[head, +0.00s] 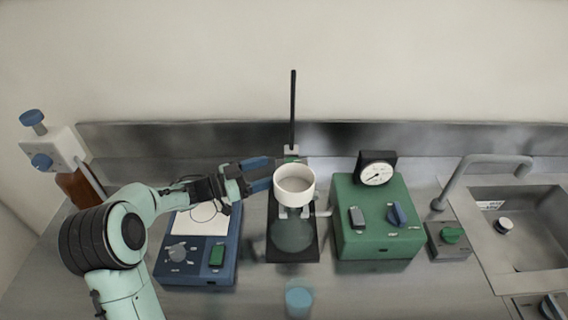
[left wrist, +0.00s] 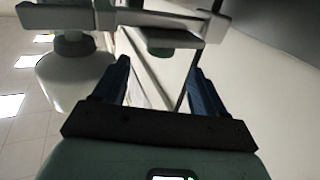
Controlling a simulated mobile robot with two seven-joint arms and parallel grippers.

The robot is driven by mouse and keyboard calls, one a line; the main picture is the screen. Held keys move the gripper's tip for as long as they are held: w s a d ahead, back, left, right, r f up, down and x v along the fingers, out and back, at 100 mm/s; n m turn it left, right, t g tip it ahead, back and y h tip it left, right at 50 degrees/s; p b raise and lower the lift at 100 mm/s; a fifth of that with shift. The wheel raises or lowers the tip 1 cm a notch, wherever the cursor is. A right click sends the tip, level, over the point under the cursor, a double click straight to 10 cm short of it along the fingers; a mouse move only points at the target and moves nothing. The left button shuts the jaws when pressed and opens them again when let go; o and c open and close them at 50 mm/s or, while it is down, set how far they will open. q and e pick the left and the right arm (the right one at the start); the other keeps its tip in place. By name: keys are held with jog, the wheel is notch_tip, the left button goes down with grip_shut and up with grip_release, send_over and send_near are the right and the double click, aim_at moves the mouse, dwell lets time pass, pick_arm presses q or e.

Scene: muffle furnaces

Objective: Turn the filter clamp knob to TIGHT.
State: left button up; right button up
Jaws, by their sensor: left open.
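The filter stand has a dark upright rod (head: 293,105) and a black base (head: 308,252). A white filter cup (head: 294,186) is held on it above a clear flask (head: 293,234). A small green knob (head: 291,159), apparently the clamp knob, sits by the rod behind the cup. In the left wrist view, a green knob (left wrist: 160,51) shows under the grey clamp bar (left wrist: 165,20), just beyond and between my fingertips, with no contact visible. Its setting is not readable. My left gripper (head: 268,173) is open and empty, left of the cup. My right gripper is not in view.
A blue stirrer-like device (head: 219,272) lies under my left arm. A green box (head: 375,245) with a gauge (head: 377,174) stands close right of the stand. A blue-lidded container (head: 299,301) is in front. A sink (head: 520,225) is far right.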

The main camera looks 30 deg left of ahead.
pick_arm(q)
jog(key=x, duration=0.6)
jog(key=shift+w+d+p, duration=0.1)
jog(key=shift+w+p, duration=0.05)
jog(key=shift+p, duration=0.2)
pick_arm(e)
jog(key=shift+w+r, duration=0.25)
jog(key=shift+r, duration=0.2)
pick_arm(q)
jog(key=shift+c, duration=0.3)
